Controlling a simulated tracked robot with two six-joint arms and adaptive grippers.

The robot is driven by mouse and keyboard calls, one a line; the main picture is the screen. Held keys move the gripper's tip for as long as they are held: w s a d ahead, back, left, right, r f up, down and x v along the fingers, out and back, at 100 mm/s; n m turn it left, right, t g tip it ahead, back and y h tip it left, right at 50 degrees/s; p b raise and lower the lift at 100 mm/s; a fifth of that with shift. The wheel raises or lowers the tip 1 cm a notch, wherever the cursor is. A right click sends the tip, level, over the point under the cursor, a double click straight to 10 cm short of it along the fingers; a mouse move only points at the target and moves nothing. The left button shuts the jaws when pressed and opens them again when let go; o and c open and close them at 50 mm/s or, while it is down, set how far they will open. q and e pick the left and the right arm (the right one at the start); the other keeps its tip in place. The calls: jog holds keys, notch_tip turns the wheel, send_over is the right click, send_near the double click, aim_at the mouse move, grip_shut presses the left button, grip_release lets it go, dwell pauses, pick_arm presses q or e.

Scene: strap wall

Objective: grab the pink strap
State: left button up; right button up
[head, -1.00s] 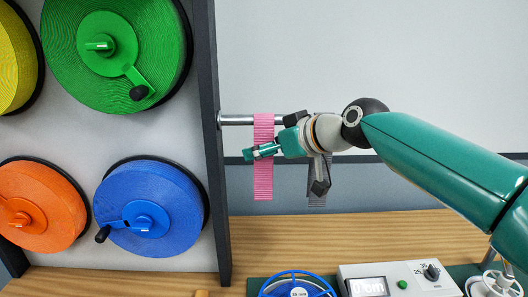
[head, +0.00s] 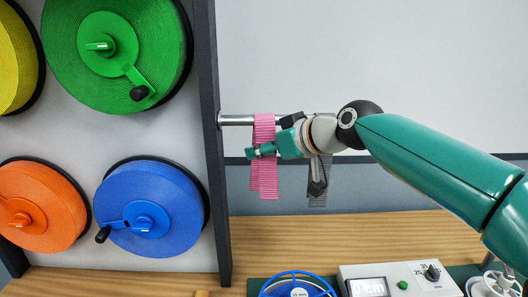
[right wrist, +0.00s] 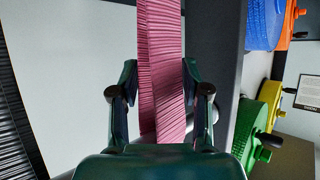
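In the head view the pink strap (head: 264,183) hangs over a metal rod beside the reel panel, its two lengths slightly out of line. My right gripper (head: 262,151) reaches it from the right, with one finger crossing in front. The far finger is hidden there. In the right wrist view the pink strap (right wrist: 162,65) runs between the two fingers of my right gripper (right wrist: 160,72). My left gripper is not in view.
A dark grey strap (head: 318,190) hangs on the rod (head: 236,120) just right, partly behind my wrist. The panel's dark edge post (head: 215,150) is close on the left.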

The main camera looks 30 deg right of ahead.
grip_shut()
dwell(1.6)
